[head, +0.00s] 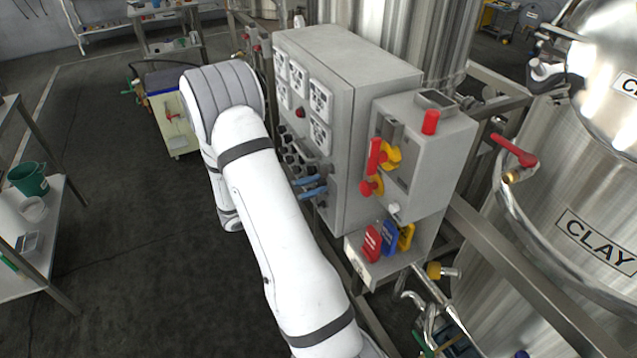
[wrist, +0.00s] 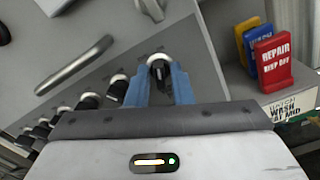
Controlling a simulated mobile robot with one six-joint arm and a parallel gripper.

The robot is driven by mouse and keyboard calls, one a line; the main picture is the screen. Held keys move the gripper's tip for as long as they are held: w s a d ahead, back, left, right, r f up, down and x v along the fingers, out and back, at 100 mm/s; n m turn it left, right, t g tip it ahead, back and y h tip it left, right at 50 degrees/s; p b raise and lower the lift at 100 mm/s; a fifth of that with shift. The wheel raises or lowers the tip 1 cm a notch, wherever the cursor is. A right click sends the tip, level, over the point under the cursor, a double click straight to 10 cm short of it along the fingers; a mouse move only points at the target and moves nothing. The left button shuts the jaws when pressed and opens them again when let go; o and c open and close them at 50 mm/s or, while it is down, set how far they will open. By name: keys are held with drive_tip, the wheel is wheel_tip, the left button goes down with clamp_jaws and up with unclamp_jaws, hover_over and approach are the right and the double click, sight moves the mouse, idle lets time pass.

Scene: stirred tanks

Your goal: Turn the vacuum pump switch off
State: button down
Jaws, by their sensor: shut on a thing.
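My gripper's two blue fingers (wrist: 159,78) are closed around a black rotary switch (wrist: 158,66) with a light metal collar, on a sloped grey panel in the wrist view. It is the nearest to the tags in a row of similar black switches (wrist: 88,100). No label on it is readable, so I cannot confirm that it is the vacuum pump switch. In the head view, my gripper (head: 316,186) is at the lower front of the grey control cabinet (head: 345,60), and the held switch is not clearly visible there.
A metal handle (wrist: 75,65) stands out from the panel near the switches. Red (head: 371,243), blue (head: 389,237) and yellow (head: 406,236) tags stand on a ledge at right. A box (head: 425,150) with red and yellow controls sits above them. Dark floor (head: 120,250) is open at left.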

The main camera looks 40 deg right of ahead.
drive_tip(key=n+p, duration=0.3)
drive_tip(key=n, duration=0.3)
drive_tip(key=shift+s+a, duration=0.1)
drive_tip(key=shift+s, duration=0.05)
drive_tip(key=n+p, duration=0.2)
drive_tip(key=n, duration=0.2)
drive_tip(key=shift+f+n, duration=0.1)
drive_tip(key=shift+n, duration=0.2)
drive_tip(key=shift+p, duration=0.3)
drive_tip(key=c, duration=1.5)
unclamp_jaws()
drive_tip(key=b+v, duration=0.2)
drive_tip(key=v, duration=0.5)
drive_tip(key=shift+a, duration=0.4)
